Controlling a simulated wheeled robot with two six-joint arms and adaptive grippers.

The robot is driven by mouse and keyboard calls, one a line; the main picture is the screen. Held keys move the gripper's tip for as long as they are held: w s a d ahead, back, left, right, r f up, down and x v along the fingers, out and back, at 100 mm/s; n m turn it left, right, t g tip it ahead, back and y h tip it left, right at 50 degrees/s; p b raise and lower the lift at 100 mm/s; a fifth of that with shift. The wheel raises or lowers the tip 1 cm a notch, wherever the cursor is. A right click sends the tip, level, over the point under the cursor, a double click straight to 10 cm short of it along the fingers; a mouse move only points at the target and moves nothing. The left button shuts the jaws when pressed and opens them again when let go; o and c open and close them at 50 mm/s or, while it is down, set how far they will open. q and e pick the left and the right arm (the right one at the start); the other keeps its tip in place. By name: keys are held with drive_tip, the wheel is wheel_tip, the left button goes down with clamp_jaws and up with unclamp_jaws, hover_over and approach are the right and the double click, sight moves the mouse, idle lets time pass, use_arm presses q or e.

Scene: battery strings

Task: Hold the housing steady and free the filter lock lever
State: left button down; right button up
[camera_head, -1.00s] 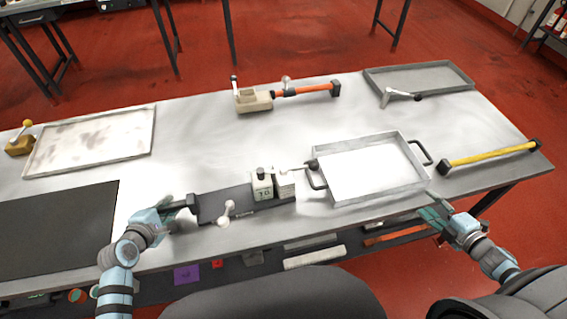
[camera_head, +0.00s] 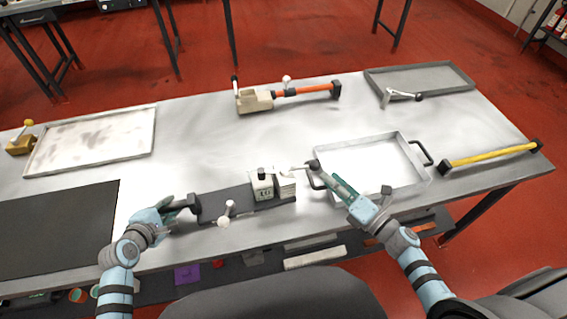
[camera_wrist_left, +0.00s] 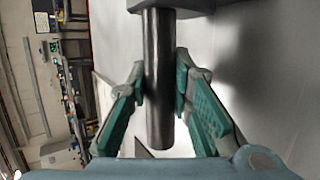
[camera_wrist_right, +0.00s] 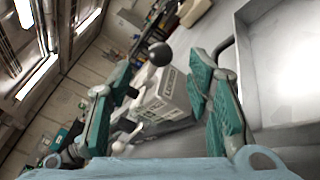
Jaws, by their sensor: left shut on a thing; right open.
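The housing is a dark base (camera_head: 240,198) with a cream block (camera_head: 263,187) on its right end, near the table's front edge. A pale lever (camera_head: 297,167) with a black knob (camera_head: 314,165) extends right from the block; the knob also shows in the right wrist view (camera_wrist_right: 160,54). A white-knobbed lever (camera_head: 228,211) stands at the base's front. My left gripper (camera_head: 180,204) is shut on the black handle (camera_wrist_left: 158,75) at the base's left end. My right gripper (camera_head: 335,182) is open just right of the black knob, its fingers to either side of the knob in the right wrist view.
A metal tray (camera_head: 408,197) with dark handles lies under and behind my right gripper. An orange-handled tool (camera_head: 255,101) lies at the back, a yellow bar (camera_head: 490,156) at the right. A pale tray (camera_head: 95,162) and black mat (camera_head: 50,230) are at the left.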

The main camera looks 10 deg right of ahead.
sight(315, 165)
drive_tip(key=x, duration=0.6)
drive_tip(key=shift+w+a, duration=0.2)
drive_tip(key=shift+w, duration=0.1)
clamp_jaws()
